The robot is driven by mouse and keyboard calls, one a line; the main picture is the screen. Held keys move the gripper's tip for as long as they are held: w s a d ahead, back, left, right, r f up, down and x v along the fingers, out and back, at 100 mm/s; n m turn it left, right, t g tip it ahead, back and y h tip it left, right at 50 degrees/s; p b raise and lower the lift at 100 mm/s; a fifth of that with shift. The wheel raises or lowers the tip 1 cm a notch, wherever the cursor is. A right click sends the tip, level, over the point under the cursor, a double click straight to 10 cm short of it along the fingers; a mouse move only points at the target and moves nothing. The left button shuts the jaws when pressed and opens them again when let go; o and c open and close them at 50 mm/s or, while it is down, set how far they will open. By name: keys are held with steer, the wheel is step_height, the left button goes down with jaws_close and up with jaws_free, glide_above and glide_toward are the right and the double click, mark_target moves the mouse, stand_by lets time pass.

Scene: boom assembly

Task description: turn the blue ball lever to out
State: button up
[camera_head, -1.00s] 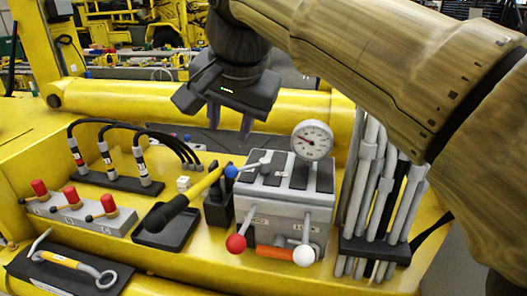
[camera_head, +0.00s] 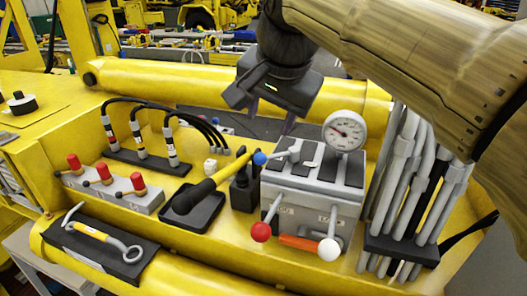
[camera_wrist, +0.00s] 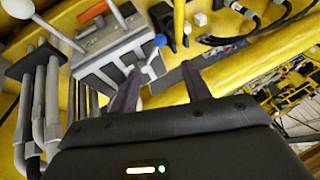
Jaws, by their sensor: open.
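The blue ball lever (camera_head: 260,158) sticks out to the left from the top of the grey valve block (camera_head: 312,198). Its blue ball also shows in the wrist view (camera_wrist: 161,40), beyond my fingers. My gripper (camera_head: 270,119) is open and empty, above and behind the block, with its fingers pointing down. In the wrist view the two fingers (camera_wrist: 160,88) stand apart with nothing between them. The red ball lever (camera_head: 261,232) and white ball lever (camera_head: 329,250) stick out of the block's front. The label for out is too small to read.
A pressure gauge (camera_head: 345,131) stands at the block's back right. Grey pipes (camera_head: 412,190) stand at right. Red-knobbed valves (camera_head: 107,187) and black hoses (camera_head: 150,112) lie at left.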

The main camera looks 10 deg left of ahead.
mark_target(260, 157)
steer(key=p+x, duration=0.4)
steer(key=x, duration=1)
steer(key=shift+w+d+f, duration=0.1)
steer(key=shift+w+f, duration=0.2)
steer(key=shift+s+f, duration=0.1)
steer(key=shift+s, duration=0.05)
steer(key=shift+s, duration=0.1)
jaws_close()
